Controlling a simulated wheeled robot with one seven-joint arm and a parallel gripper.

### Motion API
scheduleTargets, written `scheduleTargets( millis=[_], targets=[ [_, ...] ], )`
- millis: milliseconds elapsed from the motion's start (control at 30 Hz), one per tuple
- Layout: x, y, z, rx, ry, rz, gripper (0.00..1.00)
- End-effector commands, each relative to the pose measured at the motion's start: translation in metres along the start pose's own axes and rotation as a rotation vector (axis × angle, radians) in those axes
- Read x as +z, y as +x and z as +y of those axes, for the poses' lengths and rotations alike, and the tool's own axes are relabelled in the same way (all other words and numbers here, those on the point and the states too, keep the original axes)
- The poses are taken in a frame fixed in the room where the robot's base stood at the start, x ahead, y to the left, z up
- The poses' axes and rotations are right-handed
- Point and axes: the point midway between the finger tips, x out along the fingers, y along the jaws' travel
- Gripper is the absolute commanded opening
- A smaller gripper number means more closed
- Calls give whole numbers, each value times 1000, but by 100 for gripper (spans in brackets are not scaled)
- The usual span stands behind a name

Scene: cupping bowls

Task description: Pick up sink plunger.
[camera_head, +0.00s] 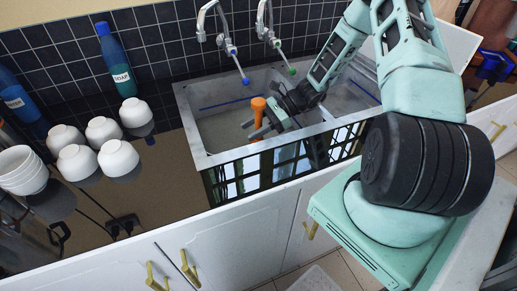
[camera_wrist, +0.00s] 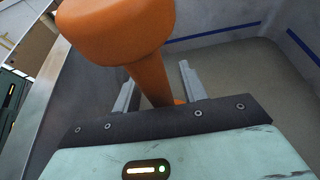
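The sink plunger is orange and upright in the left basin of the sink. Its top shows in the head view (camera_head: 258,106). In the wrist view, its thick knob and narrower handle (camera_wrist: 125,25) fill the upper middle. My gripper (camera_head: 252,130) reaches into the basin from the right. In the wrist view, my gripper (camera_wrist: 158,88) has its two grey fingers spread, one on each side of the lower handle. A gap shows between the handle and the right finger; the left finger is close to it. The plunger's base is mostly hidden behind my gripper.
The grey sink (camera_head: 196,143) has raised walls close around my gripper. Two faucets (camera_head: 228,48) (camera_head: 268,38) hang over its back edge. Several white bowls (camera_head: 118,158) and a soap bottle (camera_head: 116,62) stand on the counter to the left.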

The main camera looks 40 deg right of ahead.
Motion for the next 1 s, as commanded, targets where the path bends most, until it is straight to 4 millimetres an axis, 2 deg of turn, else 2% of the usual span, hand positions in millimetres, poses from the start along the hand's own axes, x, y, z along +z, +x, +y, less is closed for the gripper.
scheduleTargets(
  millis=[33,133,667,833,1000],
  targets=[
    [0,0,0,0,0,0,27],
    [0,0,0,0,0,0,0],
    [5,-3,0,-1,-1,1,0],
    [23,-10,-1,-1,-3,2,0],
    [53,-23,-1,-2,-4,3,0]
  ],
)
